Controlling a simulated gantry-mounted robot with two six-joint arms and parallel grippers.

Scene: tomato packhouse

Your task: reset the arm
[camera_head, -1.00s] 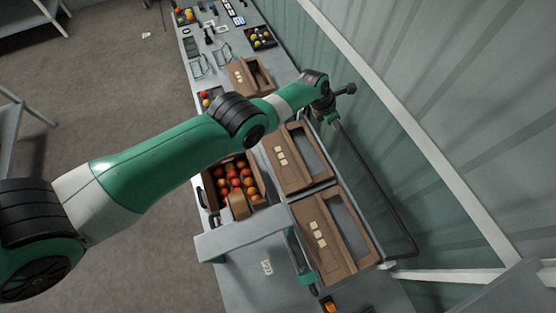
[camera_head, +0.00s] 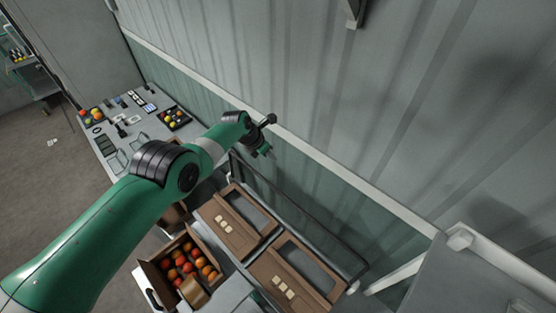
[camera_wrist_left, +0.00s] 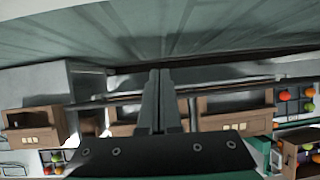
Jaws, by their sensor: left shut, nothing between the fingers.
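My left arm reaches in from the lower left in the head view. Its gripper (camera_head: 266,149) is near the wall side of the bench, beyond the brown boxes. In the left wrist view the two dark fingers of the left gripper (camera_wrist_left: 160,76) are together, with nothing between them. They point toward the wall, with brown boxes to either side. My right gripper cannot be made out in these views.
Two brown lidded boxes (camera_head: 215,212) (camera_head: 262,267) stand on the bench beside a dark rail. A crate of tomatoes (camera_head: 150,268) is at their left. A dark tray of coloured fruit (camera_head: 187,119) lies farther back. The corrugated wall (camera_head: 400,110) is close behind.

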